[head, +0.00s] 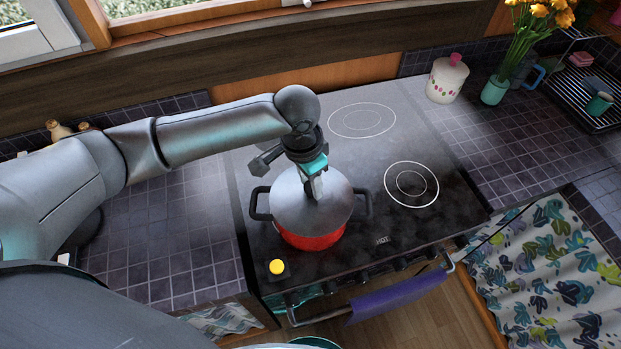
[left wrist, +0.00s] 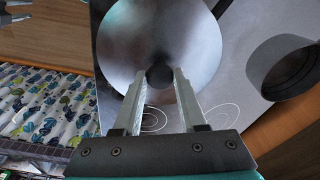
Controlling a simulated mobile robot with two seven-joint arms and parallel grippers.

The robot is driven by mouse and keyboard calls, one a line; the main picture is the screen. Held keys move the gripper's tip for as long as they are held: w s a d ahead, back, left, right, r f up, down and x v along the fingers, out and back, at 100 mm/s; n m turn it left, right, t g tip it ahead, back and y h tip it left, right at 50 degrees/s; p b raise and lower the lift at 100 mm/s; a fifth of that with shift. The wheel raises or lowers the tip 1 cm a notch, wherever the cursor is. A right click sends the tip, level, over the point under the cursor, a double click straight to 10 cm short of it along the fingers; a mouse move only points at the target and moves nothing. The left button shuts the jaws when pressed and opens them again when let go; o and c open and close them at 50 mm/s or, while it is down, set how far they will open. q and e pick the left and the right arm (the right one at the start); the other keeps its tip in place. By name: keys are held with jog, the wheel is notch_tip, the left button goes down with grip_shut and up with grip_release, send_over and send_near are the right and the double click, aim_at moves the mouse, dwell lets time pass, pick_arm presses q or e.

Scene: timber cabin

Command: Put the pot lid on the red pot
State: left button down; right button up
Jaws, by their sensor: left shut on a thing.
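The red pot (head: 312,241) stands on the front left of the black cooktop, its dark handles showing at both sides. The grey metal pot lid (head: 285,208) covers the pot's opening in the head view. I cannot tell whether it rests on the rim or is slightly above it. My left gripper (head: 314,188) points down over the lid and is shut on its knob. In the left wrist view the lid (left wrist: 160,30) fills the upper middle, with its dark knob between the fingertips. The pot is hidden there. A grey pronged part (left wrist: 14,14) at the upper left looks like my right gripper.
The cooktop (head: 330,262) has free burner rings at the back and right. A yellow button (head: 277,267) sits at its front left corner. A white jar (head: 446,79), a flower vase (head: 495,90) and a dish rack (head: 590,92) stand on the right counter. A purple towel (head: 398,296) hangs in front.

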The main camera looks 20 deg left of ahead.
pick_arm(q)
jog(key=shift+f, duration=0.15)
jog(key=shift+c, duration=1.9)
grip_release()
notch_tip(320, 180, up, 15)
jog(key=s+a, duration=0.1)
jog(key=shift+s+p, duration=0.25)
jog(key=shift+p, duration=0.1)
jog(key=shift+s, duration=0.1)
